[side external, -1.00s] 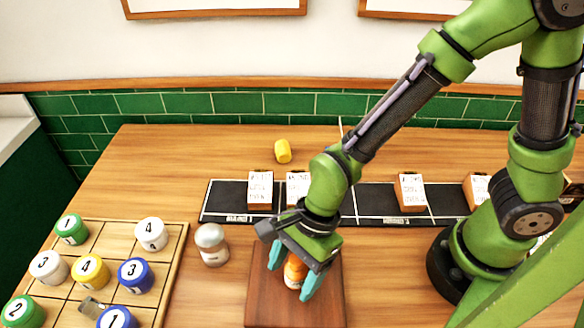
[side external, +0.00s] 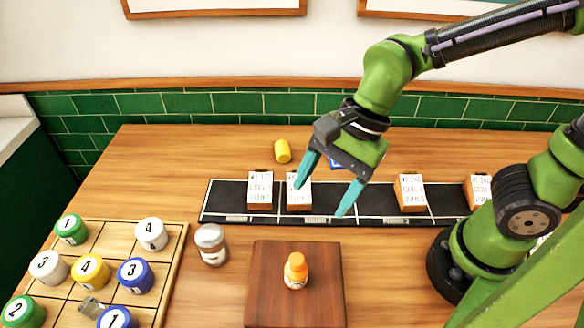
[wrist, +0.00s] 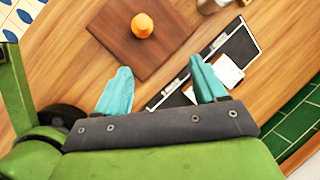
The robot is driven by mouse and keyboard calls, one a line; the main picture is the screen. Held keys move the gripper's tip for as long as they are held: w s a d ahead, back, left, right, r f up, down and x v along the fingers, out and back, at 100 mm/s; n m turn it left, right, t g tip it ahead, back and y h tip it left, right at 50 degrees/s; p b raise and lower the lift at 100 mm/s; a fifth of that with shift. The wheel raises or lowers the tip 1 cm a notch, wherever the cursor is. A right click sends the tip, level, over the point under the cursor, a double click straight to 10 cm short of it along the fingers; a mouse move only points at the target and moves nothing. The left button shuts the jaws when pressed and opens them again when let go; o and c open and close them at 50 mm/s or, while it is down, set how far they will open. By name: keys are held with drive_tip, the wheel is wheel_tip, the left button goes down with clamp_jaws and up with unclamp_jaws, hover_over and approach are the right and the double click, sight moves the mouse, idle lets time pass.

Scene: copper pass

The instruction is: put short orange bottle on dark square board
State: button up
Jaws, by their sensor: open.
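The short orange bottle (side external: 296,270) stands upright on the dark square board (side external: 265,300), near its middle. In the wrist view the bottle (wrist: 142,25) also shows on the board (wrist: 165,50), beyond my fingers and apart from them. My gripper (side external: 322,200) is open and empty, raised above the black strip behind the board. Its two teal fingers (wrist: 163,88) are spread in the wrist view with nothing between them.
A grey-lidded jar (side external: 211,245) stands just left of the board. A wooden grid tray (side external: 178,245) with numbered pots is at the left. A black strip (side external: 340,200) holding several small card blocks runs behind, and a yellow cylinder (side external: 283,151) lies farther back.

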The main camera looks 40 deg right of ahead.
drive_tip(key=d+r+n+t+h, duration=0.1)
drive_tip(key=d+r+n+t, duration=0.2)
drive_tip(key=d+n, duration=0.2)
drive_tip(key=d+r+n+t+h, duration=0.1)
drive_tip(key=d+r+n+t, duration=0.1)
drive_tip(key=d+n, duration=0.4)
drive_tip(key=d+r, duration=0.1)
drive_tip(key=d, duration=0.3)
drive_tip(key=shift+d+r+t+h, duration=0.2)
drive_tip(key=shift+r+t+h, duration=0.1)
drive_tip(key=shift+r+t, duration=0.1)
